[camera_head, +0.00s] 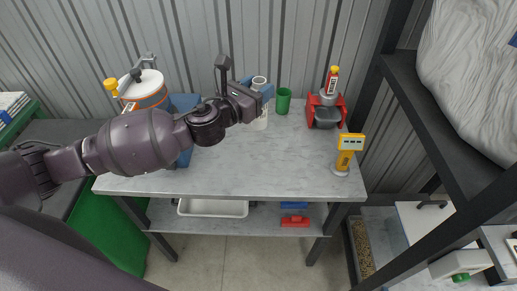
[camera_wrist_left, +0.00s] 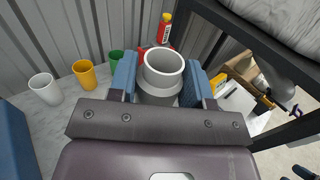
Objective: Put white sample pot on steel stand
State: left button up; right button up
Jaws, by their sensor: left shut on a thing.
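My left gripper (camera_head: 258,97) is shut on a white pot, an open-topped cylinder (camera_head: 260,81), at the back middle of the grey table. The left wrist view shows the pot (camera_wrist_left: 163,66) upright between the two blue fingers (camera_wrist_left: 156,80), its lower part greyer. I cannot tell whether its base touches anything. A small steel-grey round piece (camera_head: 328,97) stands on a red device at the back right, with a red bottle (camera_head: 332,80) above it; I cannot tell whether this is the steel stand. My right gripper is not in view.
A green cup (camera_head: 283,100) stands just right of the held pot. Yellow (camera_wrist_left: 85,73) and white (camera_wrist_left: 44,88) cups stand left in the wrist view. The red device (camera_head: 340,110) and a yellow meter (camera_head: 347,155) occupy the right side. The tabletop's front middle (camera_head: 260,170) is clear.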

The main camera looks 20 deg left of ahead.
pick_arm(q)
notch_tip(320, 180, down, 19)
jog(key=b, duration=0.4)
jog(key=shift+b, duration=0.4)
jog(key=o, duration=0.8)
jog(key=shift+f, duration=0.1)
jog(key=shift+c, duration=0.2)
jog(key=o, duration=0.5)
jog(key=shift+c, duration=0.2)
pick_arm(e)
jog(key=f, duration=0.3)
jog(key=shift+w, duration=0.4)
